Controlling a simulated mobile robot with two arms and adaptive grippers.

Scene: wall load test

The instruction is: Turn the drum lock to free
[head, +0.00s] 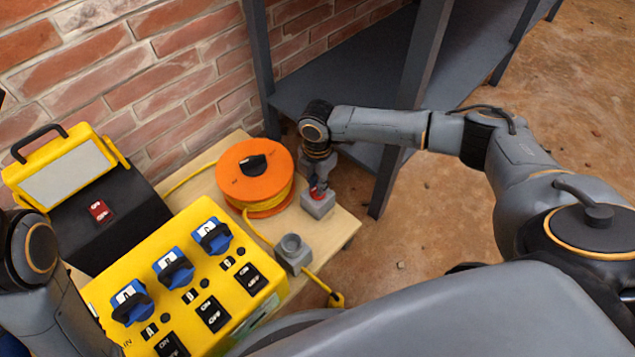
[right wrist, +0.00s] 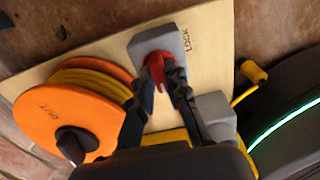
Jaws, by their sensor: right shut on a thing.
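The drum lock is a grey block (head: 318,207) with a red knob (head: 316,194) at the right end of the wooden board, right of the orange cable drum (head: 240,165). My right gripper (head: 318,182) reaches down from above and is shut on the red knob. In the right wrist view the fingers (right wrist: 162,78) close around the red knob (right wrist: 156,64), and a LOCK label (right wrist: 187,40) is printed on the board beside the block (right wrist: 145,44). The fingers partly hide the knob. My left arm shows at the left edge of the head view, but its gripper is not seen.
A yellow box (head: 225,290) with blue rotary knobs and black switches stands in front. A grey socket (head: 293,253) and a yellow plug (head: 336,299) are nearby. A yellow lamp (head: 62,178) stands at left. A grey rack post (head: 410,110) rises close to my right arm.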

